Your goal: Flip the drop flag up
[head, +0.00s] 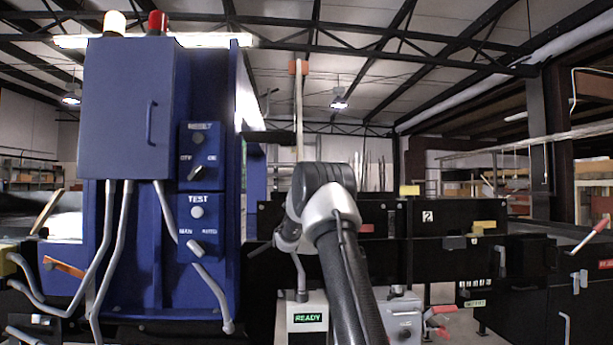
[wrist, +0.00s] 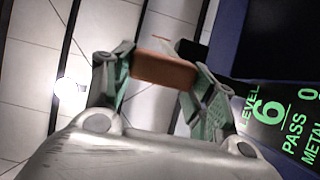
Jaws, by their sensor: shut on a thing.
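In the wrist view my gripper (wrist: 160,72) has its two green-padded fingers closed on the opposite ends of an orange-brown block (wrist: 165,66). I take this block to be part of the drop flag; how it joins anything else is hidden. In the head view my wrist (head: 322,190) is right of the blue cabinet, and my fingers cannot be made out there. A pale upright rod (head: 299,115) with an orange-red top (head: 298,67) rises behind my wrist. I cannot tell whether it belongs to the held block.
The blue cabinet (head: 128,110) with switches and grey conduits stands close on the left. Black conveyor housings (head: 455,225) run behind my arm and to the right. A READY panel (head: 308,318) sits below. A dark display with green text (wrist: 270,110) is close right of my fingers.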

